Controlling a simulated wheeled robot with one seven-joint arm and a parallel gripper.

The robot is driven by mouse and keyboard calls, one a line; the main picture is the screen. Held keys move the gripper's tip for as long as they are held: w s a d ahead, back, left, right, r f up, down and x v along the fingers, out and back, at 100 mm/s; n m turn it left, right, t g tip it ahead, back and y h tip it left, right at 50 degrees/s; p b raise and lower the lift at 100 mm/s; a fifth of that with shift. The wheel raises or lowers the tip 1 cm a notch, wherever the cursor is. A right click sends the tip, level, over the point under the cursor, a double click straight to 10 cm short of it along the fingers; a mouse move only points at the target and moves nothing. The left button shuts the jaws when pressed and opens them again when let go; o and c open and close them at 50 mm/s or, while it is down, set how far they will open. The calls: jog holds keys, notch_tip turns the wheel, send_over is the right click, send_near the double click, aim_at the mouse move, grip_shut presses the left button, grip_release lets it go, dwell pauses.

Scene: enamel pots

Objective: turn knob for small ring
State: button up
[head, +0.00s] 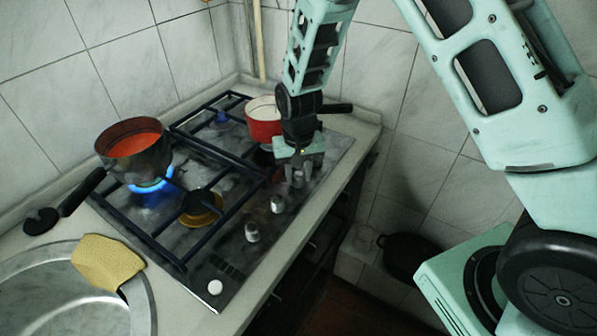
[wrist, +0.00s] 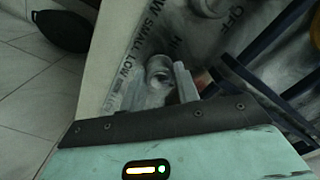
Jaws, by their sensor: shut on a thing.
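My gripper (head: 299,172) points down over the right-hand end of the row of metal knobs on the hob (head: 240,280). It is shut on the far knob (wrist: 159,72), with one finger on each side of it in the wrist view. Dark lettering with "SMALL" and "LOW" shows on the panel beside that knob. Two more knobs, a middle one (head: 278,204) and a near one (head: 252,232), stand free. The small ring cannot be made out clearly; my arm and a red pot (head: 263,125) cover part of the hob's far right.
A pan with orange contents (head: 134,146) stands over a blue flame (head: 151,184) at the left. The front burner (head: 200,206) is bare. A yellow cloth (head: 107,262) lies on the sink rim. A black pan (head: 408,256) is low at the right.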

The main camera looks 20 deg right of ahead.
jog(key=o, duration=1)
jog(key=shift+r, duration=0.1)
notch_tip(320, 180, up, 17)
jog(key=shift+r+b, duration=0.1)
jog(key=shift+b, duration=0.75)
jog(key=s+a+n, duration=0.2)
jog(key=s+n, duration=0.1)
jog(key=s, duration=0.6)
jog(key=s+a+n, duration=0.2)
jog(key=s+n, duration=0.1)
jog(key=s, duration=0.6)
jog(key=s+a+n, duration=0.2)
jog(key=s+n, duration=0.1)
jog(key=s, duration=0.6)
jog(key=shift+a+n+y, duration=0.2)
jog(key=shift+n+y, duration=0.1)
jog(key=shift+n, duration=0.1)
